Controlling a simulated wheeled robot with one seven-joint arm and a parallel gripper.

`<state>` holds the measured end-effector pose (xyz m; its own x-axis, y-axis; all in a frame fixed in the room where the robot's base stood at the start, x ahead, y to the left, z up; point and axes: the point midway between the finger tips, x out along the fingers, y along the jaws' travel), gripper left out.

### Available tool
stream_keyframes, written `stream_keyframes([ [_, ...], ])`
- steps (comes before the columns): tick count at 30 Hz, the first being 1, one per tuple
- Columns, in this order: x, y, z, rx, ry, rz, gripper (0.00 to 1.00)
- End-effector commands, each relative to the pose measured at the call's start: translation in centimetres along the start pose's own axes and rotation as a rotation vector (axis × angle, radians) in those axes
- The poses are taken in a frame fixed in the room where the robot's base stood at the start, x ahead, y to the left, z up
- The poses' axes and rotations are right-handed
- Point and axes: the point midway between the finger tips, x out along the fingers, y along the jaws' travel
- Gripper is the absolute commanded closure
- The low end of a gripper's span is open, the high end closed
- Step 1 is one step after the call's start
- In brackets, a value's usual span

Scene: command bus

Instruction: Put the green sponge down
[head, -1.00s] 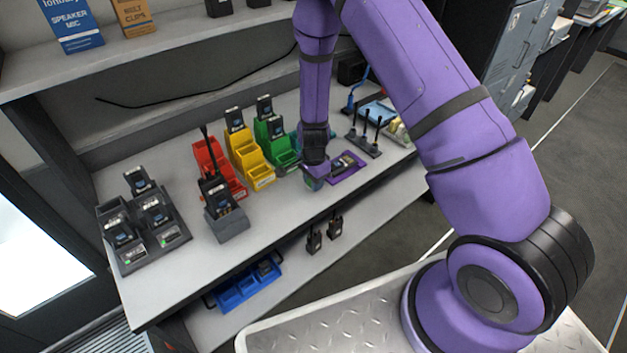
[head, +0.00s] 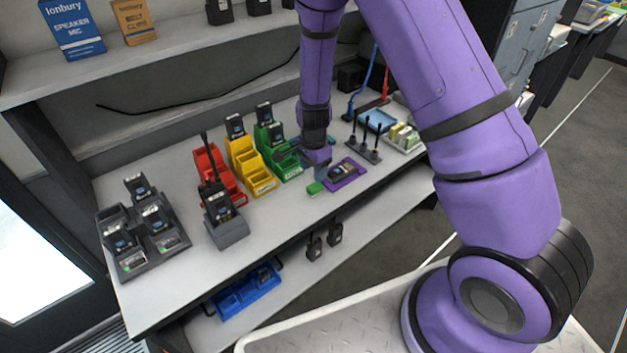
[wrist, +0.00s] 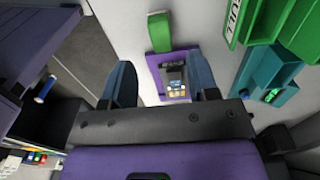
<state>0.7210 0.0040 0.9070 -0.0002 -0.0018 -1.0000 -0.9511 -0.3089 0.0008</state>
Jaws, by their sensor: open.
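In the wrist view the sponge (wrist: 158,28) lies beyond the fingertips, at the edge of the mat (wrist: 153,62), apart from both fingers. My gripper (head: 319,172) is open and empty, just behind the sponge in the head view.
Green bins (head: 291,173), yellow bins (head: 262,188) and red bins (head: 232,191) stand left of my gripper. A black stand with antennas (head: 362,153) and a blue tray (head: 378,120) are to the right.

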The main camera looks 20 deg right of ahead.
Motion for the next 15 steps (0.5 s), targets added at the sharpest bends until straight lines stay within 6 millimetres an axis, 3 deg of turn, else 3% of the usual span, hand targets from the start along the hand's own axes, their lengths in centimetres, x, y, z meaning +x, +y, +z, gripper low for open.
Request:
stream_keyframes([
  [6, -3.2, -0.1, 0.0, -0.002, 0.001, -0.002, 0.46],
  [15, -4.4, 0.0, 0.0, -0.001, 0.000, 0.000, 0.46],
])
